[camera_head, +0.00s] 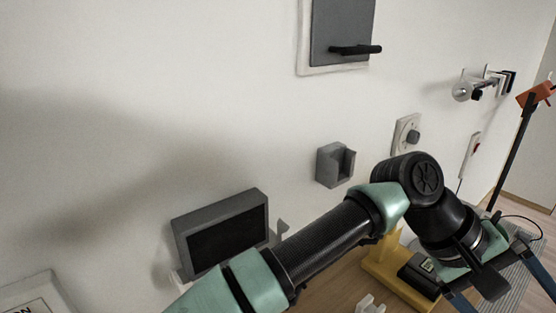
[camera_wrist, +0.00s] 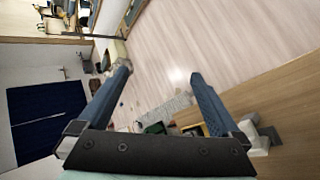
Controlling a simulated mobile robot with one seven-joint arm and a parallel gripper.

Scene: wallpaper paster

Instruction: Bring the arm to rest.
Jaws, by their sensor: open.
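My arm (camera_head: 325,240) reaches from the lower left of the head view to a black joint at centre right, then bends down to the lower right. My gripper shows in the wrist view (camera_wrist: 158,75) with its two blue fingers spread wide apart. Nothing is between the fingers; pale wooden floor shows behind them. In the head view the fingers are partly cut off at the lower right corner.
A wall carries a grey-framed dark screen (camera_head: 226,238), a grey holder (camera_head: 335,165), a panel with a black handle (camera_head: 341,30) and a dial (camera_head: 406,136). A yellow stand (camera_head: 383,262) is on the wooden table (camera_head: 340,290), close to my arm. An orange-headed lamp (camera_head: 537,95) stands at right.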

